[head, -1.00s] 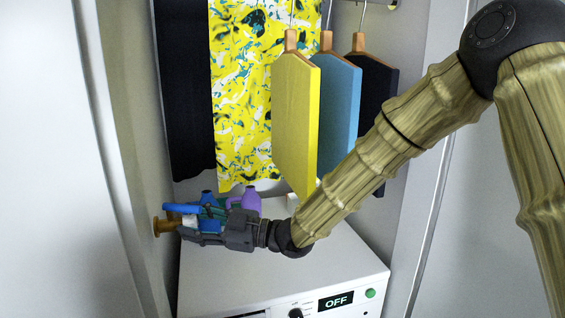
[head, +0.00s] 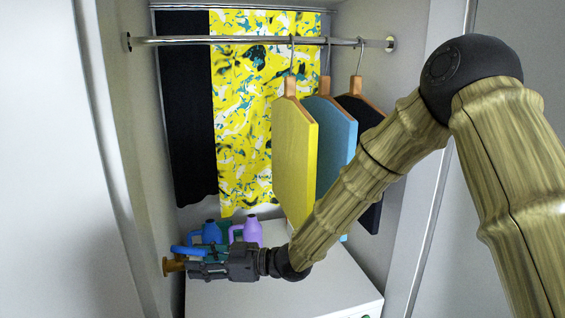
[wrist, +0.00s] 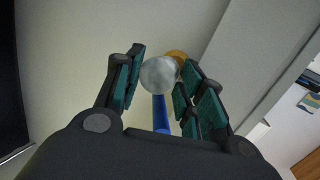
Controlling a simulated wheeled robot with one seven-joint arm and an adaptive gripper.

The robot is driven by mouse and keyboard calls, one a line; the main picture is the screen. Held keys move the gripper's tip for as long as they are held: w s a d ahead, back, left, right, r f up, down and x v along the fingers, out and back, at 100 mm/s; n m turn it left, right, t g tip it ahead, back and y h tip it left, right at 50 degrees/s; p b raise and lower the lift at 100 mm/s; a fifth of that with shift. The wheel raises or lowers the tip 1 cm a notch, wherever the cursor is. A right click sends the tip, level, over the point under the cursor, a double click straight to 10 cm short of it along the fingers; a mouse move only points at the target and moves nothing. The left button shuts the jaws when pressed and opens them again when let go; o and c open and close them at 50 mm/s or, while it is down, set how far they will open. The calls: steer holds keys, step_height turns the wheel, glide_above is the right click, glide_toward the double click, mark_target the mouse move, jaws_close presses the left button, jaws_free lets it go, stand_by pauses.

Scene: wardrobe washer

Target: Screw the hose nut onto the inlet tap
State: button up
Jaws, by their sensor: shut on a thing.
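The brass inlet tap (head: 172,266) sticks out from the left wall of the wardrobe, and a bit of it shows behind the nut in the wrist view (wrist: 178,57). My gripper (head: 192,266) is beside the tap, its fingers pointing left at it. In the wrist view the pale grey, round hose nut (wrist: 158,75) is between my fingertips, which are shut on it. The blue hose (wrist: 160,112) runs from the nut toward my palm; it also shows above my fingers in the head view (head: 183,250). The nut overlaps the tap; I cannot tell whether they touch.
A blue bottle (head: 210,232) and a purple bottle (head: 248,231) stand behind my gripper on the white washer (head: 325,285). A yellow panel (head: 295,160) and others hang from the rail (head: 240,41) above. The left wall is close to my gripper.

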steer(key=shift+r+m+p, duration=0.3)
steer(key=shift+m+p, duration=0.1)
steer(key=shift+p, duration=0.35)
steer(key=shift+f, duration=0.2)
steer(key=o, duration=1.3)
